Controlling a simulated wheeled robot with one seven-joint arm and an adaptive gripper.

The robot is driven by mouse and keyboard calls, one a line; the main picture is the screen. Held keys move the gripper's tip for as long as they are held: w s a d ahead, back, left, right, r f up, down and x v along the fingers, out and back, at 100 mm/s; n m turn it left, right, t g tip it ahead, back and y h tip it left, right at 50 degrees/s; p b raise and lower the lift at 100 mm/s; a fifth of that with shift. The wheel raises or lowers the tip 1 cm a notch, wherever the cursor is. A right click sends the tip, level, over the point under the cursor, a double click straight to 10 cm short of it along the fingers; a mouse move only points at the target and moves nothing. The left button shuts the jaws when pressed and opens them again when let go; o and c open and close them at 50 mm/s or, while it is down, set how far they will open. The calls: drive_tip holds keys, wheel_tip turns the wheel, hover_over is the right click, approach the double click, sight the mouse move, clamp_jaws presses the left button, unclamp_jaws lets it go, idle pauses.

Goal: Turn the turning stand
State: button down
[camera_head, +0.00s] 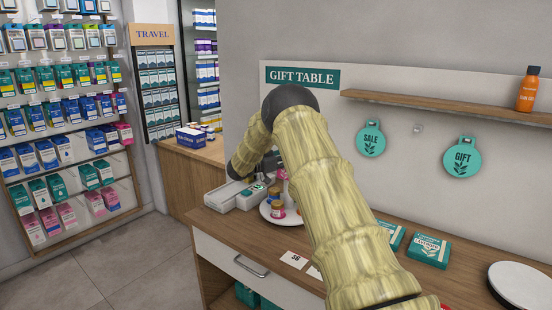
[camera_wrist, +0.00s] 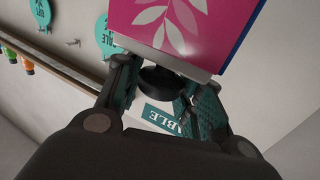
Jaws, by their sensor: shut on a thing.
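A pink and blue box with a white leaf print (camera_wrist: 178,28) fills the top of the wrist view, close to the fingers. I cannot tell how the knob joins the stand. In the head view my gripper is mostly hidden behind my arm.
A grey tray-like holder (camera_head: 228,195) stands left of the stand. White cards (camera_head: 293,259) and teal boxes (camera_head: 429,251) lie on the counter. A white round plate (camera_head: 521,285) is at the right. A wall shelf (camera_head: 450,107) holds an orange bottle (camera_head: 528,90).

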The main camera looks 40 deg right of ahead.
drive_tip(key=shift+f, duration=0.15)
idle(0.3)
drive_tip(key=c, duration=0.9)
unclamp_jaws()
drive_tip(key=shift+c, duration=0.2)
drive_tip(key=v, duration=1.2)
drive_tip(key=shift+w, duration=0.1)
